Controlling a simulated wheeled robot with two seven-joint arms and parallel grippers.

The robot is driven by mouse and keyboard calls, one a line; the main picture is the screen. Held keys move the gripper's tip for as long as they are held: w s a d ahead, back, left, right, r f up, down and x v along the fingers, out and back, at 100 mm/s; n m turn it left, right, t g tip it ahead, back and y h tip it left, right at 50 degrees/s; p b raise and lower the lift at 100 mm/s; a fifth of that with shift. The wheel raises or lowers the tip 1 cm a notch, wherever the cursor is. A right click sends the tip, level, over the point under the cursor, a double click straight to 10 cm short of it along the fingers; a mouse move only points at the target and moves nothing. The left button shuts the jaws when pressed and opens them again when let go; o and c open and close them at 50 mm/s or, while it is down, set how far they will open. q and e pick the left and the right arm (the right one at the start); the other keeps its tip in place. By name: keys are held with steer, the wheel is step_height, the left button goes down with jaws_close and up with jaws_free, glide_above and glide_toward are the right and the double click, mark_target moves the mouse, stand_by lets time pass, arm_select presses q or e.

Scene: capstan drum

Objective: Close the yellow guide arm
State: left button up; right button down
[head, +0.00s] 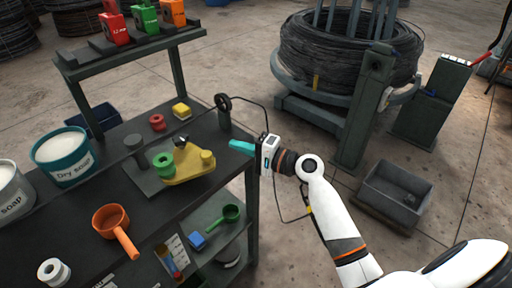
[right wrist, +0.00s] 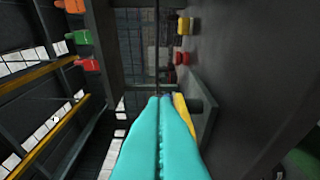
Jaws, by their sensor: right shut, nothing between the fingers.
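The yellow guide arm (head: 190,169) lies on a grey plate (head: 143,180) on the dark bench. A green roller (head: 163,162) sits at its left end and a yellow knob (head: 207,158) at its right end. A grey post (head: 135,146) stands at the plate's back left. My right gripper (head: 236,146) has teal fingers, shut and empty, to the right of the guide arm and apart from it in the head view. In the right wrist view its fingers (right wrist: 161,108) are pressed together, and part of the yellow arm (right wrist: 184,114) shows just right of them. My left gripper is out of view.
A black pulley (head: 223,102) with a dark wire stands behind the gripper. A red roller (head: 157,122) and a yellow block (head: 181,110) lie at the back. An orange scoop (head: 112,222) and a soap tub (head: 62,156) stand at the left. A wire coil (head: 345,55) stands beyond.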

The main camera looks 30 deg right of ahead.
steer(key=shift+r+x, duration=0.2)
steer(key=shift+x, duration=0.85)
steer(key=shift+s+a+f+p, duration=0.1)
steer(key=shift+s+a+p, duration=0.15)
steer(key=shift+a+p, duration=0.25)
steer(key=shift+s+a+f+p, duration=0.1)
steer(key=shift+s+a+p, duration=0.25)
steer(key=shift+a, duration=0.25)
steer(key=shift+s+a, duration=0.3)
steer(key=shift+a, duration=0.35)
